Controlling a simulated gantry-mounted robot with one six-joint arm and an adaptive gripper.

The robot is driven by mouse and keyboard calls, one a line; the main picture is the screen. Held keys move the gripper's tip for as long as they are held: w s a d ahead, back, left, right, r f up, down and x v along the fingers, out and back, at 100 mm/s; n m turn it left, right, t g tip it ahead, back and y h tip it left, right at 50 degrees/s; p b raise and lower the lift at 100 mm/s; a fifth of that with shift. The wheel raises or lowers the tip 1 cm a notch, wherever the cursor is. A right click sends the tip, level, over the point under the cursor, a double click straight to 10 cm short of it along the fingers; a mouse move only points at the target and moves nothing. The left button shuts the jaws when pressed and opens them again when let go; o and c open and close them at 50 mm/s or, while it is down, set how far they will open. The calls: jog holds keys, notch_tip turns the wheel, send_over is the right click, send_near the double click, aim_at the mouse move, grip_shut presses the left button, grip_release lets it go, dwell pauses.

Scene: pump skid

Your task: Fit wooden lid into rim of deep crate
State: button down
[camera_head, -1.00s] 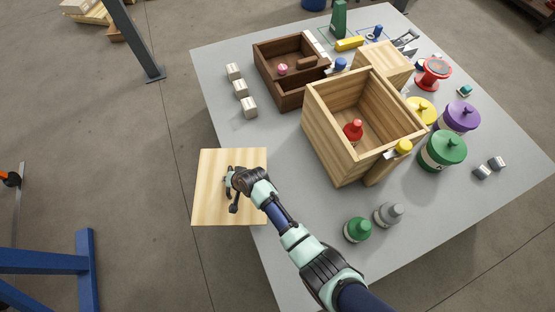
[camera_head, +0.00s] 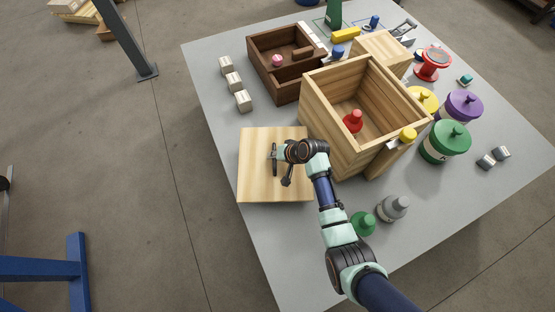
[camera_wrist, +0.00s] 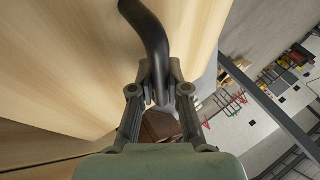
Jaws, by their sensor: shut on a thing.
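The wooden lid (camera_head: 258,176) is a pale square board with a dark handle, just left of the deep crate in the head view. My gripper (camera_head: 276,158) is shut on the dark handle of the lid. In the wrist view the gripper fingers (camera_wrist: 160,92) close around the curved black handle (camera_wrist: 148,30), with the lid's pale wood (camera_wrist: 60,60) filling the left. The deep crate (camera_head: 330,128) is light wood and open at the top. A red bottle (camera_head: 353,121) stands inside it. My arm hides part of the table in front of the crate.
A dark wooden divided box (camera_head: 275,75) stands behind the lid, with several small pale blocks (camera_head: 234,82) to its left. Green (camera_head: 445,142), purple and yellow pots stand right of the crate. A grey bottle (camera_head: 393,208) and a green bottle (camera_head: 362,223) stand in front.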

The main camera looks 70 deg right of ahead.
aim_at(280, 163)
jog(key=shift+s+d+f+b, duration=0.2)
jog(key=shift+f+b, duration=0.1)
jog(key=shift+f, duration=0.1)
jog(key=shift+s+d+f+b, duration=0.1)
jog(key=shift+d+f+b, duration=0.15)
jog(key=shift+f, duration=0.15)
jog(key=shift+w+a+f, duration=0.1)
jog(key=shift+a+f, duration=0.1)
jog(key=shift+a, duration=0.05)
notch_tip(280, 163, down, 5)
jog(key=b, duration=0.4)
jog(key=shift+d+f, duration=0.15)
jog(key=shift+f, duration=0.05)
jog(key=shift+d+r, duration=0.1)
jog(key=shift+r, duration=0.15)
jog(key=shift+f, duration=0.1)
jog(key=c, duration=1.5)
grip_release()
jog(key=shift+s+f, duration=0.1)
jog(key=shift+s, duration=0.1)
jog(key=shift+c, duration=0.2)
jog(key=o, duration=0.4)
